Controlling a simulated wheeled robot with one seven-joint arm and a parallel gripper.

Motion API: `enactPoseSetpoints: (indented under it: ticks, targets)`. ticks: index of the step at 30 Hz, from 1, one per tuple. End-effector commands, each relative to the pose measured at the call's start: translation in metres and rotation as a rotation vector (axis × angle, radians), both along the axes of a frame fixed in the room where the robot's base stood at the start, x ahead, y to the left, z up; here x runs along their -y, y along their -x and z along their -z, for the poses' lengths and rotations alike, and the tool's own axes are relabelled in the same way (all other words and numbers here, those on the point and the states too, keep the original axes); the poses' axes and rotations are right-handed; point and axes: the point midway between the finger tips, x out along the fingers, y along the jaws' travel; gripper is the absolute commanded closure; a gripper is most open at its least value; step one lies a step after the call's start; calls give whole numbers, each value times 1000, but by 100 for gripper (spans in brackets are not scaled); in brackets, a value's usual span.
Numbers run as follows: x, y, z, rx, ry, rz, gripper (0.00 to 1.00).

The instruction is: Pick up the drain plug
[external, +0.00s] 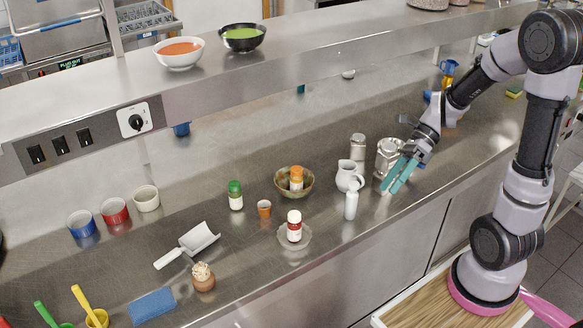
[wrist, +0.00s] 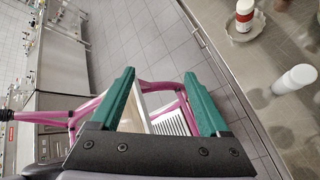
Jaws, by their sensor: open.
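I cannot pick out the drain plug for certain in either view. My gripper (external: 391,189) is open, with teal fingers pointing down and left near the counter's front edge, beside a shiny metal canister. No object shows between the fingers. In the wrist view my gripper (wrist: 160,73) has its fingers spread, with grey floor tiles behind them and the counter to the right. The fingers and the canister may hide small things on the counter.
The steel counter (external: 345,240) holds a white bottle (external: 351,204), a white jug (external: 350,175), the metal canister (external: 388,155), a red-labelled jar (external: 294,226) on a saucer, a bowl (external: 280,178) and a scoop (external: 198,239). A shelf (external: 300,60) overhangs the back.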

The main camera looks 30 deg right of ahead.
Motion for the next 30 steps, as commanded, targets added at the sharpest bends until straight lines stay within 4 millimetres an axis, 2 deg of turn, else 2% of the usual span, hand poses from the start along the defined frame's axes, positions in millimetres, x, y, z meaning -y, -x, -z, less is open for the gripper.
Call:
enactPoseSetpoints:
  ticks: [1,8,12,18,21,25,30]
  targets:
    - [0,-7,9,-150,-63,109,21]
    - [9,-50,42,-834,-356,577,21]
    - [28,-80,71,-1260,-549,821,21]
    - [66,-111,124,-1816,-836,1072,21]
    - [83,-118,146,-2007,-951,1138,21]
    - [95,-122,163,-2147,-1040,1175,21]
    - [86,-133,167,-2185,-1062,1181,21]
